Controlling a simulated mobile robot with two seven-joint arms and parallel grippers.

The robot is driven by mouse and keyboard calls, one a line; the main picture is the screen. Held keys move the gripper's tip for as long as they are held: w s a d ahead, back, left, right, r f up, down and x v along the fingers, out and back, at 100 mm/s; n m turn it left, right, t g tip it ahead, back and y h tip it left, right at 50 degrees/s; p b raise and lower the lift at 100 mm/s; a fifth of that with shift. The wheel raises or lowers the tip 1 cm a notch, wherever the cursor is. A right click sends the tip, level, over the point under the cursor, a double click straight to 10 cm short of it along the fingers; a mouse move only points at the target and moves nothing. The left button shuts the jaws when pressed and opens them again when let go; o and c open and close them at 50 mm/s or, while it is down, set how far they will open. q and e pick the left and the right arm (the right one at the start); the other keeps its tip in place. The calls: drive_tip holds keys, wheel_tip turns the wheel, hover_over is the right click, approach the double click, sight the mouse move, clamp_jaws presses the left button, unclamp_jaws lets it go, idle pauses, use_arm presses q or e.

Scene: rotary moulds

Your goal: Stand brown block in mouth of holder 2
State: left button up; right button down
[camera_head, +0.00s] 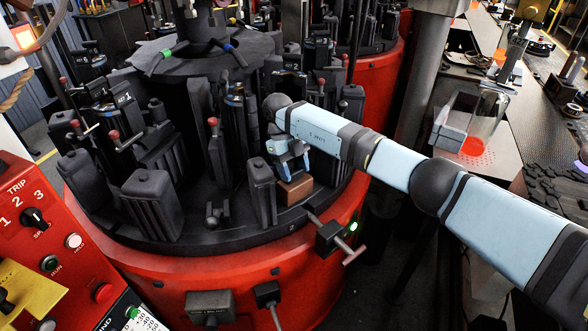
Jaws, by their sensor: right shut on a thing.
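The brown block (295,190) is small and box-shaped, low at the front right of the round black mould table (225,237). My right gripper (291,172), light blue, points down with its fingers at the top of the block and is shut on it. The block is just right of a tall dark mould (262,190). I cannot tell whether its underside touches the table. My left gripper is not in view.
Several dark upright moulds and red-knobbed levers crowd the mould table. A T-handled clamp (335,237) juts from its red rim below the block. A red control panel (50,240) is at the lower left. A bench (490,150) with a clear bin stands at the right.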

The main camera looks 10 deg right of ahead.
drive_tip(key=shift+r, duration=0.15)
drive_tip(key=c, duration=0.5)
unclamp_jaws()
drive_tip(key=shift+c, duration=0.2)
drive_tip(key=shift+o, duration=0.6)
drive_tip(key=v, duration=1.2)
drive_tip(key=shift+s, duration=0.15)
